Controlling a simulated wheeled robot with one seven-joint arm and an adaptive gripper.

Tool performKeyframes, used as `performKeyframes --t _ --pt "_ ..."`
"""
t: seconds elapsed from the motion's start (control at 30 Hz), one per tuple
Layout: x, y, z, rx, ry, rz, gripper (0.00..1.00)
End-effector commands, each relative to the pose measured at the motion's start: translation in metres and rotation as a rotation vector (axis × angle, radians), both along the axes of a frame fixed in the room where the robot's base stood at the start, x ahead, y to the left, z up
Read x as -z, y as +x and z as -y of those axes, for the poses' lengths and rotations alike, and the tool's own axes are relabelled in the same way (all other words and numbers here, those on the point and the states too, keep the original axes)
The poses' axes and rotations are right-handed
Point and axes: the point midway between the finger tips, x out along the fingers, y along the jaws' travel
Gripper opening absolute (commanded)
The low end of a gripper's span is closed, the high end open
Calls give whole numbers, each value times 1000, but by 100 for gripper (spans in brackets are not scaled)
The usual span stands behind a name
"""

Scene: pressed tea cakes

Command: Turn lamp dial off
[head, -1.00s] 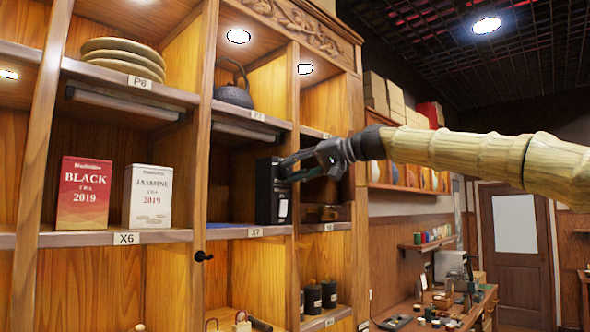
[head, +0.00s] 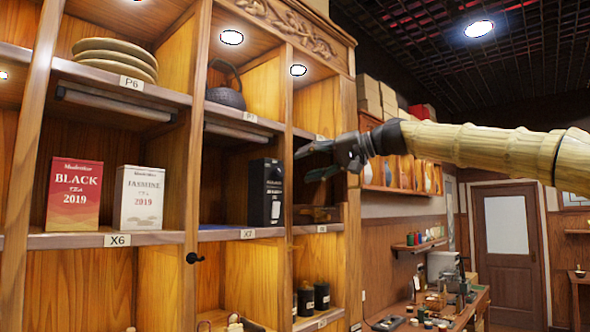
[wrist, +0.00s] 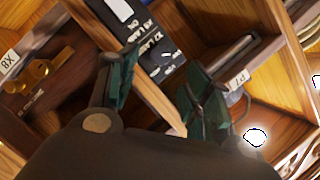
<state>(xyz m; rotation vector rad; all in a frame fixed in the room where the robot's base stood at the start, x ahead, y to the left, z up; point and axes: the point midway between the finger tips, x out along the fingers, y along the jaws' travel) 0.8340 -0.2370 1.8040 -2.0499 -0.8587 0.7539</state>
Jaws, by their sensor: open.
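My gripper (head: 306,163) is at the right shelf bay, its two fingers apart with nothing between them. In the wrist view the gripper (wrist: 160,78) shows dark green fingers, also spread. A black tea box (head: 264,193) with a white label stands upright in the X7 compartment, left of the fingers and apart from them. It also shows in the wrist view (wrist: 158,48). A dark wooden item with brass knobs (wrist: 46,72) is by the X8 label in the wrist view. I cannot tell whether one of these knobs is the lamp dial.
Red Black Tea (head: 75,195) and white Jasmine Tea (head: 139,198) boxes stand in X6. Plates (head: 115,62) and a dark teapot (head: 226,88) sit above. A shelf divider (head: 287,130) stands between X7 and the right bay. Black jars (head: 321,297) are below.

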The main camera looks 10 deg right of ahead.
Motion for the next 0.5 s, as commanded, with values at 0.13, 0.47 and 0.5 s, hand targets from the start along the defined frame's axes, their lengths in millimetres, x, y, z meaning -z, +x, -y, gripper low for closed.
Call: performKeyframes --t 0.13,0.47,0.5 --pt "-6 -16 21 0 1 1 49" --pt "-11 -32 43 0 0 0 49" --pt "-11 -33 44 0 0 0 49"
